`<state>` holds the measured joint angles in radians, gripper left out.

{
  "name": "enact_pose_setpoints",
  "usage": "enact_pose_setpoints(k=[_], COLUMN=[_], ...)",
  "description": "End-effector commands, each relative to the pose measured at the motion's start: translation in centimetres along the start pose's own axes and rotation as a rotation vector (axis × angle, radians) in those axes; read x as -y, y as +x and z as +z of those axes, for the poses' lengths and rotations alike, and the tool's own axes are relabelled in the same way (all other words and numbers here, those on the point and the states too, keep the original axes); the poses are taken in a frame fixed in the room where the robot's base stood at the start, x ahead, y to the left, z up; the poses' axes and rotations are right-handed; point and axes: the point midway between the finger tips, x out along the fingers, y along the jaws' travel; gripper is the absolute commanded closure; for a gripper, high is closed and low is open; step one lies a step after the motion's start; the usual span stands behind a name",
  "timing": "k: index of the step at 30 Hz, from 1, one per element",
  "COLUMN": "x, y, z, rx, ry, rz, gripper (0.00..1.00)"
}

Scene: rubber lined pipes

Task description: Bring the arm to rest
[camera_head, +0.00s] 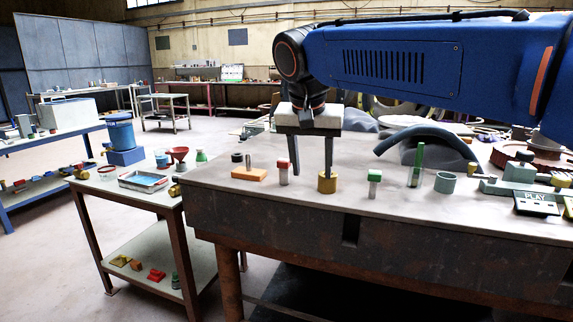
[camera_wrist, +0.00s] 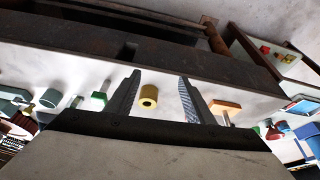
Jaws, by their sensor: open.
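My gripper (camera_head: 312,174) hangs from my blue arm over the dark-sided workbench (camera_head: 410,203), with its fingers pointing down. It is open, and the two fingers stand well apart. In the wrist view my gripper (camera_wrist: 158,80) also shows open. A yellow cylinder with a hole (camera_head: 327,183) stands on the bench by the right fingertip. In the wrist view the yellow cylinder (camera_wrist: 149,97) appears between the fingers, and nothing is seen gripped. I cannot tell whether a finger touches it.
Near my gripper stand a red-capped vial (camera_head: 283,173), an orange block with a pin (camera_head: 249,173), a green-capped vial (camera_head: 374,184) and a green-topped tube (camera_head: 416,165). A side table (camera_head: 120,192) at left holds a blue tray (camera_head: 143,181) and a red funnel (camera_head: 178,155).

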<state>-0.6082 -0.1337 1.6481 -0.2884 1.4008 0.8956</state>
Motion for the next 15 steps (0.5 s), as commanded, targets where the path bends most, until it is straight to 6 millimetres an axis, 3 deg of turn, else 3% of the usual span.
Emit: enact_pose_setpoints(k=[8,15], x=[-9.2,-17.0], y=[3.0,6.7], z=[3.2,8.3], rx=[0.016,0.018], ry=[-0.064,-0.129], rz=[-0.029,-0.06], gripper=[0.52,0.52])
